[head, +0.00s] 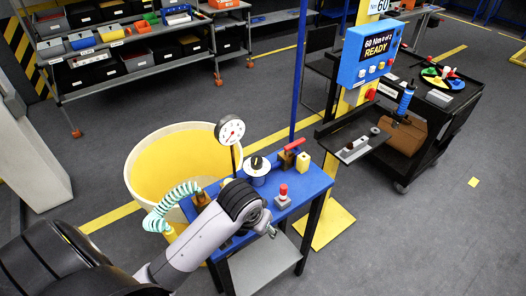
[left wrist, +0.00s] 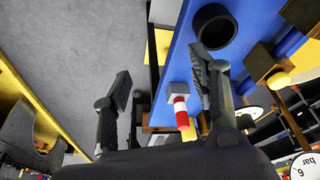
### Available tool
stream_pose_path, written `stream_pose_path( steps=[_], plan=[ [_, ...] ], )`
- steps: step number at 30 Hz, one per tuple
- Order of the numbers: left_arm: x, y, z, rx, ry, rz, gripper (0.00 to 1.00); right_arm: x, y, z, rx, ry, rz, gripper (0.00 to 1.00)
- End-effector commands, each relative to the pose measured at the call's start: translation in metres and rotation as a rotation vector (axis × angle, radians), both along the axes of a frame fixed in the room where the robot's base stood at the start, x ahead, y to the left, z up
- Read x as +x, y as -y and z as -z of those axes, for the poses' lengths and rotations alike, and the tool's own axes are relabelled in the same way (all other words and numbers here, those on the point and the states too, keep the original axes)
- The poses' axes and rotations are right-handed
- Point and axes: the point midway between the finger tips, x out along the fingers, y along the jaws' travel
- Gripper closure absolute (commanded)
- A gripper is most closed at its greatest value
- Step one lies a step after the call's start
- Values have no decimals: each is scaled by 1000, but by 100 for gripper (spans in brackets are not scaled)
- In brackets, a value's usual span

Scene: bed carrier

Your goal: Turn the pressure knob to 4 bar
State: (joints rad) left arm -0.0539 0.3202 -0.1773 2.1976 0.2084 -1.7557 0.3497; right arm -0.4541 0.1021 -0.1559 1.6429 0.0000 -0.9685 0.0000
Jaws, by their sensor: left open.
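A round white pressure gauge (head: 230,130) stands on a post at the back of the small blue-topped table (head: 312,184). Part of a dial marked "bar" (left wrist: 306,168) shows at the lower right edge of the left wrist view. A white round part with a dark top (head: 258,168) sits on the table; I cannot tell whether it is the pressure knob. My left gripper (head: 271,232) is over the table's front edge. In the left wrist view its fingers (left wrist: 162,72) are spread, with nothing held between them. My forearm hides part of the tabletop. My right gripper is not in view.
A red-topped piece on a grey base (head: 283,194) and a red-handled part (head: 294,147) stand on the table. A yellow-lined round tub (head: 143,157) is behind it. A yellow post with a blue display (head: 370,55) and a black cart (head: 450,125) stand right. Floor at front right is clear.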

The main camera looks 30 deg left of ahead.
Motion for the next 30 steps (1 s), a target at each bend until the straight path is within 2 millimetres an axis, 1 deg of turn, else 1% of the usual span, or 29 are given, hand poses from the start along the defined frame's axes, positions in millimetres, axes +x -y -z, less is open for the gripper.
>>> stream_pose_path(
  steps=[1,5,8,9,11,12,15,18,21,23,26,30],
  plan=[
    [12,-5,-7,5,7,-17,46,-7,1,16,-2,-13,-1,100],
    [38,-19,-27,10,15,-78,46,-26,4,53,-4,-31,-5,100],
    [62,-33,-50,15,24,-140,46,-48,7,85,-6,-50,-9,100],
    [72,-40,-61,18,27,-172,46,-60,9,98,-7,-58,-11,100],
    [88,-52,-80,19,35,-225,46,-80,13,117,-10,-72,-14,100],
    [98,-60,-94,20,40,-262,46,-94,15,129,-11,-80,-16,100],
    [116,-79,-125,18,50,-347,46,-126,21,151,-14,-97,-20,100],
    [127,-93,-150,13,58,-415,46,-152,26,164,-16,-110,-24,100],
    [133,-101,-165,8,63,-457,46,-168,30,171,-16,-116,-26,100],
    [135,-104,-169,6,63,-473,46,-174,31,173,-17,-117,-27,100],
    [137,-106,-168,4,63,-481,46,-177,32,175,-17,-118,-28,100],
    [143,-109,-149,3,60,-481,46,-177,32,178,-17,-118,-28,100]
  ],
)
